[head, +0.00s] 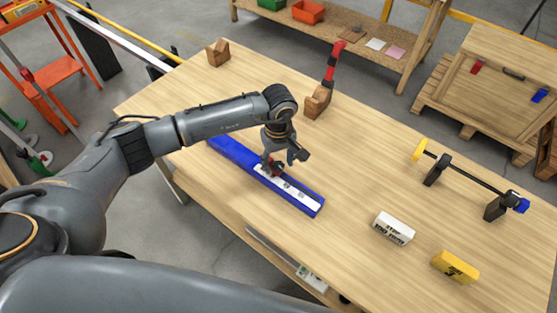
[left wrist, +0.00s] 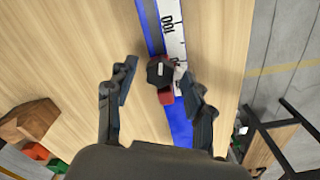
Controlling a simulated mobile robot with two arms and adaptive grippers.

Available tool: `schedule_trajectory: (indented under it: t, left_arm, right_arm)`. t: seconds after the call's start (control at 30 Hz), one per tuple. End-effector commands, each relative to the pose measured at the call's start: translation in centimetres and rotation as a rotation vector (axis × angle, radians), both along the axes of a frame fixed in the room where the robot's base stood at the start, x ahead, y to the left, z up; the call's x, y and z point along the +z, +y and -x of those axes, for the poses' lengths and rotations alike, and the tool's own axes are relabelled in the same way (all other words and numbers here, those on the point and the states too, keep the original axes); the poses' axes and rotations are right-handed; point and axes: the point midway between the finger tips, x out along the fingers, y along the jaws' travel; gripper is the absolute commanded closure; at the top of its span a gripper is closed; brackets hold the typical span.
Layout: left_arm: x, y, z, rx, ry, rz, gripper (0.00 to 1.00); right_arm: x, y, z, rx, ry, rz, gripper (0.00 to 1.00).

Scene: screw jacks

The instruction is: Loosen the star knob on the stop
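The blue rail (head: 233,151) lies diagonally on the workbench, with a white scale strip (head: 290,189) along its near part. The stop (head: 277,169) is a small red piece on the rail, partly hidden by my left gripper (head: 284,159) in the head view. In the left wrist view the black star knob (left wrist: 160,70) sits at the red stop (left wrist: 166,97), beside the scale (left wrist: 172,30). My left gripper (left wrist: 157,76) is open, its fingers on either side of the knob with gaps showing. Contact is not visible. My right gripper is not in view.
On the bench (head: 360,160) stand wooden blocks (head: 218,53), a red-handled tool in a wooden holder (head: 318,100), a rod on black supports (head: 465,174), a white box (head: 394,229) and a yellow box (head: 455,267).

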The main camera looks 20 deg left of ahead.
Motion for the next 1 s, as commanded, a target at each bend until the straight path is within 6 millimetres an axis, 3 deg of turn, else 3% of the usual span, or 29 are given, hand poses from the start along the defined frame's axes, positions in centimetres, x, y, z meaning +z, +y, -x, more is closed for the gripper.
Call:
schedule_trajectory:
  t: [0.03,0.2,0.23,0.63,1.0]
  left_arm:
    - [0.0,0.0,0.0,0.000,0.000,0.000,0.63]
    - [0.1,0.0,0.0,0.000,0.000,0.000,0.97]
    - [0.1,0.0,0.0,0.000,-0.001,0.001,0.99]
    - [-0.3,0.1,-0.1,0.204,-0.002,-0.002,0.99]
    - [0.0,0.1,0.0,0.267,0.001,-0.002,0.99]
  right_arm:
    - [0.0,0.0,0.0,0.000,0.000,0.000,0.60]
    - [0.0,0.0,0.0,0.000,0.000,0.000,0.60]
    - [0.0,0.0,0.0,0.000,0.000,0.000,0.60]
    - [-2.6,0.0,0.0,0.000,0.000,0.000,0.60]
    - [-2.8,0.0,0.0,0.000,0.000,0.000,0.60]
